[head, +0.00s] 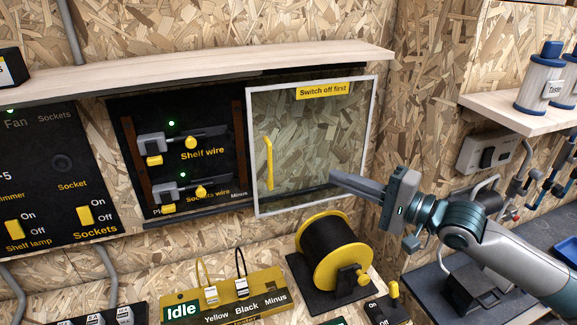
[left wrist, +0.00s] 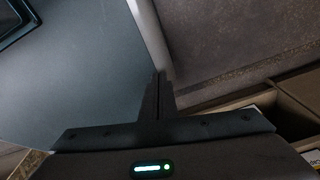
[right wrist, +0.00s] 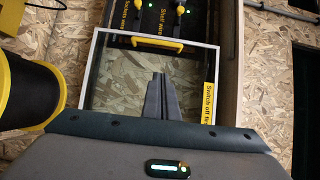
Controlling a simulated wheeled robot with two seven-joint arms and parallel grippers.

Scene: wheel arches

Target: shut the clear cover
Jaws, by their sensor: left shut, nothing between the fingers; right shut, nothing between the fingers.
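The clear cover (head: 315,140) is a see-through pane in a pale frame with a yellow handle (head: 268,163) near its left edge. It stands to the right of the black wire panel (head: 190,125), whose Shelf wire and Sockets wire clamps are uncovered. My right gripper (head: 333,178) is shut and empty, its tips in front of the cover's lower right part; I cannot tell if they touch it. The right wrist view shows the tips (right wrist: 160,78) over the pane (right wrist: 125,75), short of the handle (right wrist: 157,42). My left gripper (left wrist: 158,76) is shut and empty, away from the cover.
A wooden shelf (head: 210,75) runs above the panel. A black and yellow spool (head: 333,250) stands below the cover, near my right gripper. A yellow Idle tester (head: 225,295) sits below the panel. A side shelf (head: 520,120) holds blue-capped jars at right.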

